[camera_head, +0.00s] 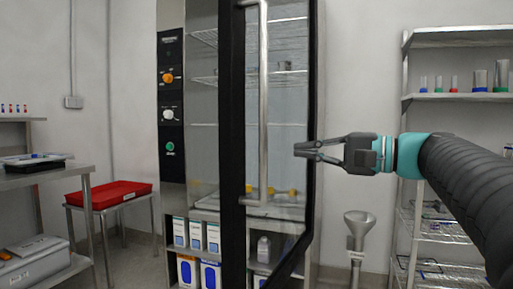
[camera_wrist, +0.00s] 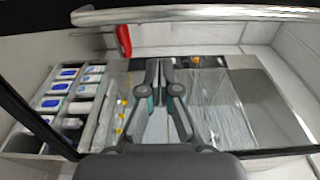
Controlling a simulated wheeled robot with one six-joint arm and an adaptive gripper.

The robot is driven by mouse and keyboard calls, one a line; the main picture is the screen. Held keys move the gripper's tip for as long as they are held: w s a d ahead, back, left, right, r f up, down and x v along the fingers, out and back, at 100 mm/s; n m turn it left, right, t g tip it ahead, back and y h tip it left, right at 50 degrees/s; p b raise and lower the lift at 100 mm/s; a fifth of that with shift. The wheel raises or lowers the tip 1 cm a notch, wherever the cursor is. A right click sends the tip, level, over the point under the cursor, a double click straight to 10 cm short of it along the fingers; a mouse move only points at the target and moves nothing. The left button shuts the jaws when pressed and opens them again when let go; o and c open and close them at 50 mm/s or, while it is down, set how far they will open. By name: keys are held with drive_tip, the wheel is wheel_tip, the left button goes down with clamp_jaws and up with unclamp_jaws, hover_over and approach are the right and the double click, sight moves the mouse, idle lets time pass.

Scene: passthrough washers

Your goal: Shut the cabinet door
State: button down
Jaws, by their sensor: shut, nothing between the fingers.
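The cabinet (camera_head: 172,200) stands in the middle of the head view, with a control panel on its left. Its glass door, with a black frame (camera_head: 232,140) and a long vertical metal handle (camera_head: 263,105), stands ajar. The frame's left side looks nearer to me, and its lower edge slants back to the right. My gripper (camera_head: 297,150) is shut and empty. It points left, over the right part of the glass, apart from the handle. In the wrist view the fingers (camera_wrist: 158,72) point at the glass, and the handle (camera_wrist: 195,14) crosses the top. I cannot tell whether the fingertips touch the door.
Wire shelves and several boxes (camera_head: 197,235) show in the cabinet. A red tray (camera_head: 115,195) sits on a low table at the left, beside a metal bench (camera_head: 45,180). A funnel stand (camera_head: 358,225) and a metal rack (camera_head: 455,97) are at the right.

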sight(256, 147)
drive_tip(key=p+x, duration=0.1)
drive_tip(key=x, duration=0.9)
drive_tip(key=shift+w+a, duration=0.15)
drive_tip(key=shift+a, duration=0.2)
